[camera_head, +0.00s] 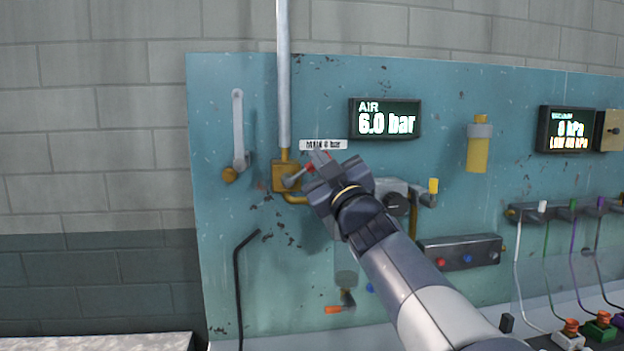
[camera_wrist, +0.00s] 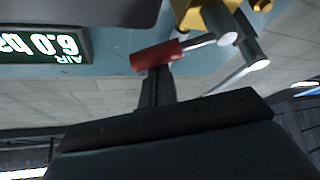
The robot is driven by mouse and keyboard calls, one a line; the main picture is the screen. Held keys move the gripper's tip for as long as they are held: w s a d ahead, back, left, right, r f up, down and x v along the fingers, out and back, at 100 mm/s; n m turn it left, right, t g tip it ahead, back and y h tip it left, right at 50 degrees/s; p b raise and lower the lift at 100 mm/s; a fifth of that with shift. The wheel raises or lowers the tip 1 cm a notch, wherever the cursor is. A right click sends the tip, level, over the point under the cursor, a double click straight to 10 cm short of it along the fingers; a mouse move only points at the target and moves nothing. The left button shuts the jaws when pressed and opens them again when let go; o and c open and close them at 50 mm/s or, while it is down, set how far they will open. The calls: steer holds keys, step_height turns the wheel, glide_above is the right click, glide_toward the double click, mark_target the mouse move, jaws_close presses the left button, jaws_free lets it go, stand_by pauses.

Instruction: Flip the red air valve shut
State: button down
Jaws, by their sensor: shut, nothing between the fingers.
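The red grip (camera_wrist: 150,57) and lever rod (camera_wrist: 200,42) also show in the inverted wrist view. My gripper (camera_head: 319,158) is shut with nothing held. Its dark fingers (camera_wrist: 157,82) reach up to the red grip and overlap it in view. I cannot tell whether they touch it. The gripper hides the panel just right of the valve.
The air display (camera_head: 386,119) reads 6.0 bar, above and right of my gripper. A white lever (camera_head: 238,125) hangs on the panel at left. A grey regulator (camera_head: 397,203) sits close right of my wrist. An orange-handled drain (camera_head: 334,309) is below.

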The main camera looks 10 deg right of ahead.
steer(key=f+m+h+b, duration=0.1)
steer(key=b, duration=0.1)
steer(key=d+f+m+t+h+b, duration=0.1)
steer(key=m+b, duration=0.1)
steer(key=f+m+h+b, duration=0.1)
steer(key=m+b, duration=0.1)
steer(key=shift+d+f+b, duration=0.2)
steer(key=shift+d+b, duration=0.05)
steer(key=shift+b, duration=0.05)
steer(key=shift+f, duration=0.15)
stand_by(0.4)
steer(key=r+p, duration=0.1)
steer(key=r, duration=0.2)
steer(key=r+p, duration=0.1)
steer(key=r, duration=0.1)
steer(key=shift+s+p, duration=0.35)
steer(key=shift+s, duration=0.05)
steer(key=a+f+b+v, duration=0.1)
steer(key=b+v, duration=0.2)
steer(key=v, duration=0.7)
steer(key=shift+f, duration=0.25)
steer(key=shift+w+a, duration=0.1)
